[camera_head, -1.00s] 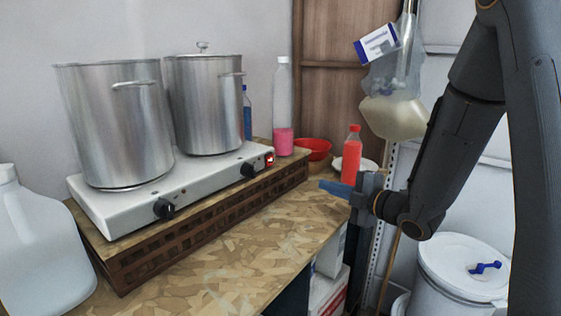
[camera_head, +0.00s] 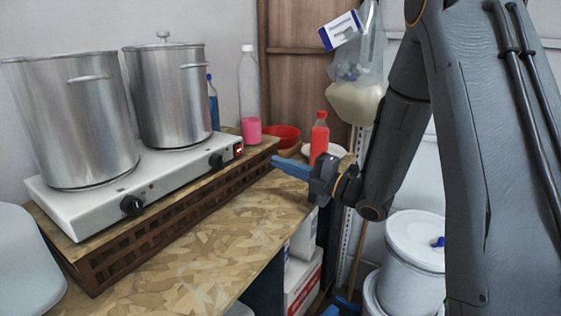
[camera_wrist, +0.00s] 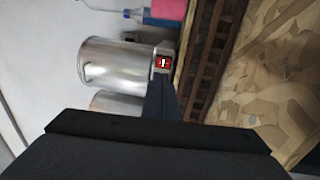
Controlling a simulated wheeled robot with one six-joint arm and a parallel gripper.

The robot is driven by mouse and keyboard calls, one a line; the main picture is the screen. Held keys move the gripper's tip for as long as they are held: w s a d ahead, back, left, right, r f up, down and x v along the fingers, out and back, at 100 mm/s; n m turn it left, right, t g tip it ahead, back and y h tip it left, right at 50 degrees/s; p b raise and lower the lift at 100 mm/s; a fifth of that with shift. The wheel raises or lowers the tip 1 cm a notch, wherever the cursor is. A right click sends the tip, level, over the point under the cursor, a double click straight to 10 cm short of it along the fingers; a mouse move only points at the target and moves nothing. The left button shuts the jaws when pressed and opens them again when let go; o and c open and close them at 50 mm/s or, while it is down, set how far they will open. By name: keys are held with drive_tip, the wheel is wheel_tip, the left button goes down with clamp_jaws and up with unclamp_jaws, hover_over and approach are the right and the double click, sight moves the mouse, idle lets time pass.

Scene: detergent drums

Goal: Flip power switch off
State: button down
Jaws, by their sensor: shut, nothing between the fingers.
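The red power switch (camera_head: 238,150) is on the right end of the front face of the white double hot plate (camera_head: 75,222). In the wrist view the red switch (camera_wrist: 163,63) shows just beyond the tip of my gripper (camera_wrist: 162,80). My gripper (camera_head: 277,164), with blue fingertips in the head view, is shut and empty. It is to the right of the switch and apart from it in the head view. I cannot read the switch's position clearly.
Two steel pots (camera_head: 80,125) stand on the hot plate, which rests on a slatted wooden riser (camera_head: 150,240). A bottle with pink liquid (camera_head: 249,100), a red bowl (camera_head: 284,136) and a red bottle (camera_head: 319,135) stand behind my gripper. The chipboard counter (camera_head: 215,245) in front is clear.

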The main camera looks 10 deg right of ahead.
sight(241, 146)
drive_tip(key=p+x, duration=0.4)
drive_tip(key=x, duration=0.7)
drive_tip(key=shift+d+r, duration=0.1)
drive_tip(key=shift+d, duration=0.05)
